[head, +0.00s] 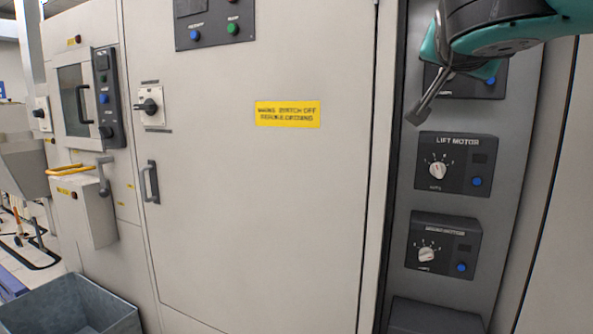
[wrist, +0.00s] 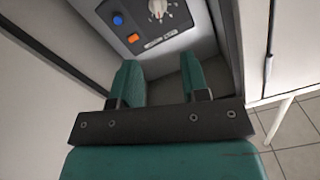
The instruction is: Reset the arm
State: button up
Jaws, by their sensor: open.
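My gripper (wrist: 159,64) shows in the wrist view with its two teal fingers apart and nothing between them. A grey control panel with a white rotary knob (wrist: 158,8), a blue button (wrist: 118,19) and an orange button (wrist: 133,38) lies beyond the fingertips, apart from them. In the head view my teal arm comes in at the upper right. A dark finger of my gripper (head: 424,102) hangs in front of the dark panel column, above and left of the LIFT MOTOR module (head: 453,180). The other finger cannot be made out there.
A second motor module (head: 442,262) sits below. A large pale cabinet door (head: 255,190) with a yellow warning label (head: 288,114) fills the middle. A grey metal bin (head: 75,300) stands at lower left. Tiled floor (wrist: 300,140) shows right in the wrist view.

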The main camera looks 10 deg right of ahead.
jog(key=s+a+f+n+g+y+p, duration=0.1)
jog(key=a+f+n+g+y+p, duration=0.1)
jog(key=a+f+n+y+p, duration=0.3)
jog(key=a+f+n+g+y+p, duration=0.1)
jog(key=a+f+n+g+y, duration=0.25)
jog(key=f, duration=0.45)
jog(key=s+a+f+n+g+y+p, duration=0.1)
jog(key=s+a+f+n+g, duration=0.1)
jog(key=s, duration=0.5)
jog(key=s+a+f+n+g+y+p, duration=0.2)
jog(key=s+a+f+n+g, duration=0.1)
jog(key=s, duration=0.4)
jog(key=s+a+f+n+g+y+p, duration=0.1)
jog(key=s+a+f+n+g+y, duration=0.1)
jog(key=s, duration=0.5)
jog(key=shift+s+a+f+n+g+p, duration=0.15)
jog(key=shift+a+f+n+g+p, duration=0.15)
jog(key=shift+a+f+n+g, duration=0.6)
